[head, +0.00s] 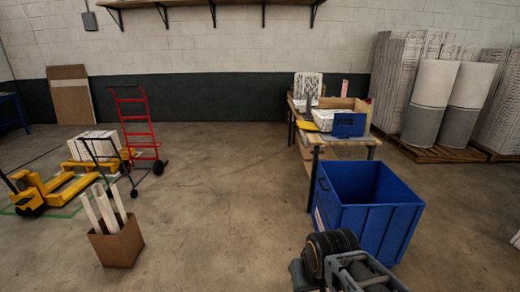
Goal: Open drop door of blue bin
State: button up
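A large blue bin (397,222) stands on the floor right of centre, at the near end of a workbench. Its top is open and its inside looks empty as far as I can see. Its near wall has vertical ribs, and a pale label shows on its left side. I cannot make out which wall is the drop door; no wall looks lowered. Part of my arm shows at the bottom, in front of the bin's lower left corner and hiding it. My gripper's fingertips do not show, so I cannot see whether they touch anything.
The workbench (318,139) holds a cardboard box, a small blue bin (349,125) and white filters. Wrapped rolls (432,100) stand on pallets at right. A red hand truck (138,125), yellow pallet jack (62,190) and cardboard box (118,246) are left. The middle floor is clear.

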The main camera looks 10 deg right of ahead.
aim_at(329, 200)
jog(key=z, duration=0.35)
jog(key=i, duration=1.85)
jog(key=u, duration=0.35)
jog(key=i, duration=1.05)
jog(key=z, duration=0.15)
